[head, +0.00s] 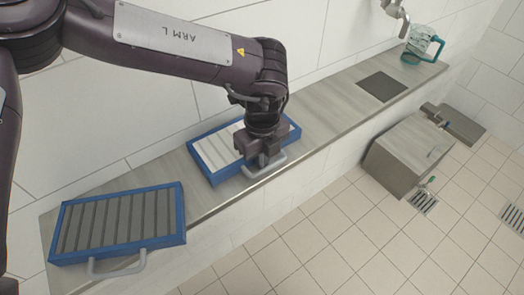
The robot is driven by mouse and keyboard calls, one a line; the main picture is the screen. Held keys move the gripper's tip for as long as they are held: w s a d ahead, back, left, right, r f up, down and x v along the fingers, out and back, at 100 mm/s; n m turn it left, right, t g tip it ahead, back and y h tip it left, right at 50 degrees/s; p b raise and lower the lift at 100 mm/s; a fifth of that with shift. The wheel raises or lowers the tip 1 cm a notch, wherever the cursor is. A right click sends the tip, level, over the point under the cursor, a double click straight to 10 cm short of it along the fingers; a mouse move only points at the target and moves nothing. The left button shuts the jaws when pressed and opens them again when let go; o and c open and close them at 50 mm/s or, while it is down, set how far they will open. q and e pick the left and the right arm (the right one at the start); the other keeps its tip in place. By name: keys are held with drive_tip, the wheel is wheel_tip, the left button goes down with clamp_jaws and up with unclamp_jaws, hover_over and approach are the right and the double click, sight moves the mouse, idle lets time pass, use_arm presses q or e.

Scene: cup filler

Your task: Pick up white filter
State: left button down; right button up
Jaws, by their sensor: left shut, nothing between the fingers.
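The white filter (214,152) is a slatted white panel in a blue frame, lying on the long shelf. A grey handle (276,164) sticks out from its front side. My left gripper (263,160) is over the filter's front edge, pointing down close to the handle. Its fingers are shut with nothing between them. The gripper and arm hide the filter's right part, and I cannot tell whether the fingers touch the handle. My right gripper is not in view.
A grey filter (117,222) in a blue frame with its own handle lies on the shelf (322,104) at the left. A dark square plate (381,86) and a clear pitcher (420,46) are at the far right. A grey box (408,155) stands on the tiled floor.

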use_arm(q)
drive_tip(key=shift+s+d, duration=0.1)
drive_tip(key=s+d, duration=0.3)
drive_tip(key=s, duration=0.2)
drive_tip(key=shift+d, duration=0.4)
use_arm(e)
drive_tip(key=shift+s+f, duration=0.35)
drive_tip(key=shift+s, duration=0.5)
use_arm(q)
drive_tip(key=shift+s, duration=0.1)
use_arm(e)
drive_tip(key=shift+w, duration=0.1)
